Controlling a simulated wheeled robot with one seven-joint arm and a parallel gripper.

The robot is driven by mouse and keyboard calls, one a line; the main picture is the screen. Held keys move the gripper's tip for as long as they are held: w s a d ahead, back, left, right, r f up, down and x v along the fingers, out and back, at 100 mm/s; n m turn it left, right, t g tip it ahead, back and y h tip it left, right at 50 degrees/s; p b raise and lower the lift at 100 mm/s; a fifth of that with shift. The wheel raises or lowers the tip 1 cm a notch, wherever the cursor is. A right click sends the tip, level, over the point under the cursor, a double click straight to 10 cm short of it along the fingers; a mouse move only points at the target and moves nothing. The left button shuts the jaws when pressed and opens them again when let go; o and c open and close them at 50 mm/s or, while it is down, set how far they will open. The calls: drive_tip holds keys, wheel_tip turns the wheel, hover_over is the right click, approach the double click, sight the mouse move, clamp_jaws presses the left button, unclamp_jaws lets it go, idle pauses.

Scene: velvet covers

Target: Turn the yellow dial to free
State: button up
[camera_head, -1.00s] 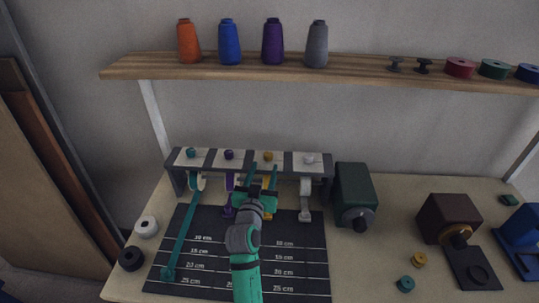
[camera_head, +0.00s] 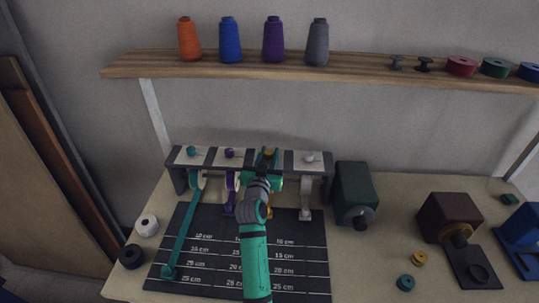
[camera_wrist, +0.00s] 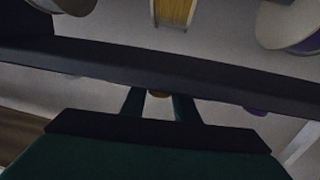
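The yellow dial (camera_head: 268,154) is on the rack's top panel, third from the left. My gripper (camera_head: 268,158) is at it, with one teal finger on each side. In the wrist view the yellow dial (camera_wrist: 159,93) shows as a small patch between the two separated fingertips (camera_wrist: 159,104). The fingers look open around the dial; I cannot tell whether they touch it. Most of the dial and any mark of its setting are hidden. The yellow roll (camera_wrist: 176,12) hangs at that station.
The teal dial (camera_head: 192,152) and purple dial (camera_head: 229,153) are left of my gripper, the white dial (camera_head: 309,158) right. The teal ribbon (camera_head: 182,238) stretches over the dark measuring mat (camera_head: 190,284). A green machine (camera_head: 354,190) stands right of the rack. The shelf (camera_head: 350,66) is above.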

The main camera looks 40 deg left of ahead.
drive_tip(key=shift+d, duration=0.1)
drive_tip(key=c, duration=0.3)
drive_tip(key=shift+s+f+n+g+y, duration=0.1)
drive_tip(key=shift+n+g+y, duration=1.3)
drive_tip(key=shift+y, duration=0.6)
drive_tip(key=o, duration=1.1)
drive_tip(key=shift+c, duration=0.2)
drive_tip(key=v, duration=1)
drive_tip(key=shift+s+d, duration=0.15)
drive_tip(key=shift+s, duration=0.2)
